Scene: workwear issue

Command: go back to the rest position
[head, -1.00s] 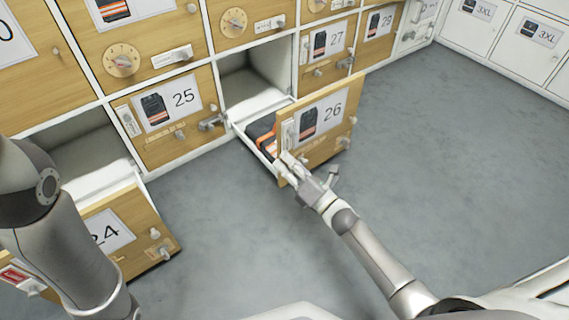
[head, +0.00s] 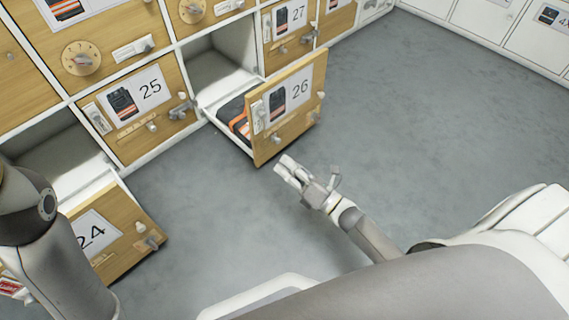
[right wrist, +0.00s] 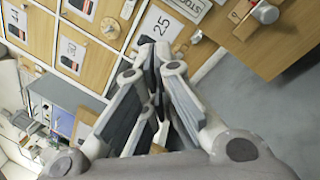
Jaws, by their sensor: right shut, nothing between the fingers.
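My right gripper (head: 290,170) is shut and empty. In the head view it hangs over the grey floor, in front of the open drawer 26 (head: 288,108) and apart from it. In the right wrist view its fingers (right wrist: 158,70) are closed together, pointing toward the wooden locker fronts. Drawer 26 is pulled out, with dark and orange folded workwear (head: 236,118) inside. My left arm enters at the left edge of the head view, but its gripper is not in view.
Drawer 24 (head: 112,235) also stands open at lower left, near my left arm. Drawer 25 (head: 138,110) is closed between them. White lockers (head: 490,22) line the back right. The grey floor (head: 430,120) to the right is clear.

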